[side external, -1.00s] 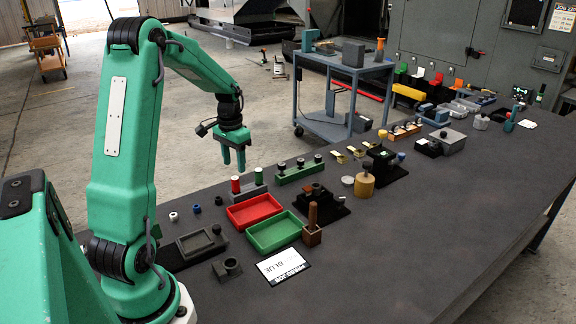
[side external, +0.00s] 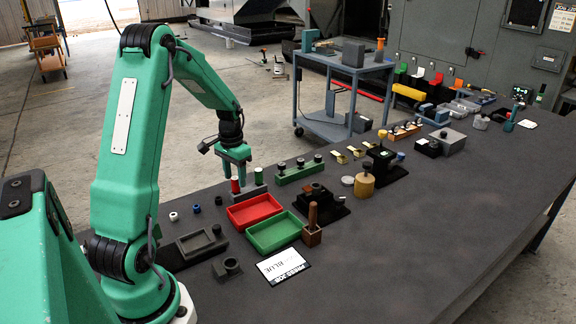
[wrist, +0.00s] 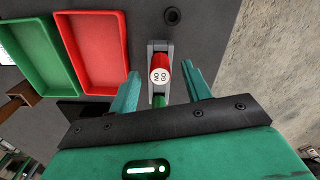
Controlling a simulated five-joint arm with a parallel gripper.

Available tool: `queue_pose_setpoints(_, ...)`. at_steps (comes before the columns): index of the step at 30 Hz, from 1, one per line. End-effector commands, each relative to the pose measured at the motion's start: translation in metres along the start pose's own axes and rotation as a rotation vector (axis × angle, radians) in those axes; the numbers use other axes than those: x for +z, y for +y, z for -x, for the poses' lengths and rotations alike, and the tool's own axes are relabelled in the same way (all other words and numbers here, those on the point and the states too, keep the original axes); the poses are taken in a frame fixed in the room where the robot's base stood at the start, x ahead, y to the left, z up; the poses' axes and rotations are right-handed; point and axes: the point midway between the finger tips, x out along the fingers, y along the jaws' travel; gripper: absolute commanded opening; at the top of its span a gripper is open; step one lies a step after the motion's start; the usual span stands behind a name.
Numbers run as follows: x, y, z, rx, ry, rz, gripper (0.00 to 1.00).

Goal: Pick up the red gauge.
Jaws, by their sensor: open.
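The red gauge (side external: 235,186) stands upright in a grey holder (side external: 249,191), beside a green gauge (side external: 258,176) in the same holder. In the wrist view, the red gauge (wrist: 160,72) shows a pale round end with dark lettering, and part of the green gauge (wrist: 158,101) shows nearer my gripper body. My gripper (side external: 235,172) is open just above the red gauge. In the wrist view, the fingers of my gripper (wrist: 162,72) lie on either side of the gauges' line, apart from the red gauge. Nothing is held.
A red tray (side external: 254,222) and a green tray (side external: 274,248) lie in front of the holder. A green rack (side external: 299,176) with several dark knobs is to its right. The table's right front is clear.

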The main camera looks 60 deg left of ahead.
Motion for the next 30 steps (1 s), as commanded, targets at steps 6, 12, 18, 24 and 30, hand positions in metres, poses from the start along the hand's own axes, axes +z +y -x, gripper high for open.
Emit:
queue_pose_setpoints(6, 0.001, 0.000, -0.024, 0.001, -0.002, 0.000, 0.48)
queue_pose_setpoints(12, 0.001, 0.000, -0.028, 0.000, -0.001, 0.000, 0.48)
queue_pose_setpoints(18, 0.001, 0.000, -0.028, 0.000, 0.000, 0.000, 0.48)
queue_pose_setpoints(24, 0.001, 0.000, -0.028, 0.000, 0.000, 0.000, 0.48)
queue_pose_setpoints(30, 0.001, 0.000, -0.028, 0.000, 0.000, 0.000, 0.09)
